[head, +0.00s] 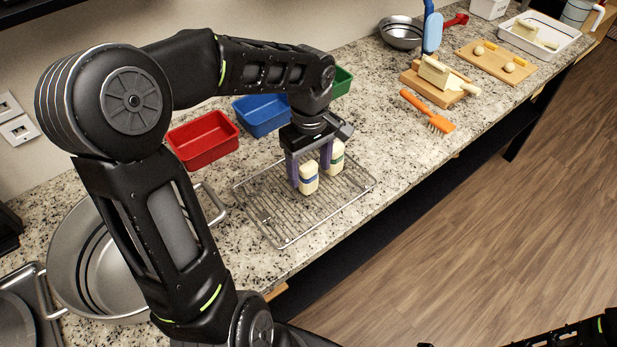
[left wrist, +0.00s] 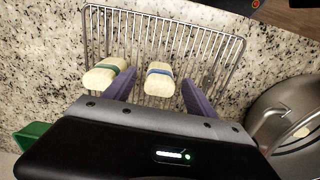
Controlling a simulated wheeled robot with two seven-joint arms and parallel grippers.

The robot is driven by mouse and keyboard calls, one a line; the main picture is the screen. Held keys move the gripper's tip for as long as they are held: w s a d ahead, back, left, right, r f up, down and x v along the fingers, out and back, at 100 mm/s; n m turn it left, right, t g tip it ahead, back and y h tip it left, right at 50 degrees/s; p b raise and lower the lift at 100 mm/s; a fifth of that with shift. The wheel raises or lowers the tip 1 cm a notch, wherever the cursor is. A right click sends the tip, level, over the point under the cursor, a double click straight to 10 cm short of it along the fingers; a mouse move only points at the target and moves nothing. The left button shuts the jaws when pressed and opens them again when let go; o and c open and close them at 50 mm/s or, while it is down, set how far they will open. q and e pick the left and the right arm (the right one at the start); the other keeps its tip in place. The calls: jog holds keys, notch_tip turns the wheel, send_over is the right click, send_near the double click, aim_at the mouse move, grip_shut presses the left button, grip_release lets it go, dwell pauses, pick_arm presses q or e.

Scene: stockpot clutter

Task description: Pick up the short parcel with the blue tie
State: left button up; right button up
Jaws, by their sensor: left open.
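The short parcel with the blue tie (head: 308,178) is cream-coloured and stands on a wire rack (head: 268,222). My left gripper (head: 308,164) points down over it with its purple fingers open. In the left wrist view the blue-tied parcel (left wrist: 159,82) lies between the two spread fingers (left wrist: 157,93), with a gap on each side. A similar parcel with a green tie (head: 337,158) stands just to the right on the rack. In the left wrist view this green-tied parcel (left wrist: 103,76) is outside the left finger, close to it.
Red (head: 204,140), blue (head: 262,115) and green (head: 342,82) bins stand behind the rack. A large metal pot (head: 95,265) is at the left. An orange brush (head: 430,112) and cutting boards (head: 436,88) lie farther right. Bare counter lies right of the rack.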

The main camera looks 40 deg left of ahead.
aim_at(309, 180)
pick_arm(q)
notch_tip(309, 180, down, 5)
jog(key=shift+a+r+p, duration=0.15)
jog(key=shift+r+p, duration=0.05)
jog(key=shift+p, duration=0.25)
jog(key=shift+c, duration=0.5)
grip_shut()
dwell(0.3)
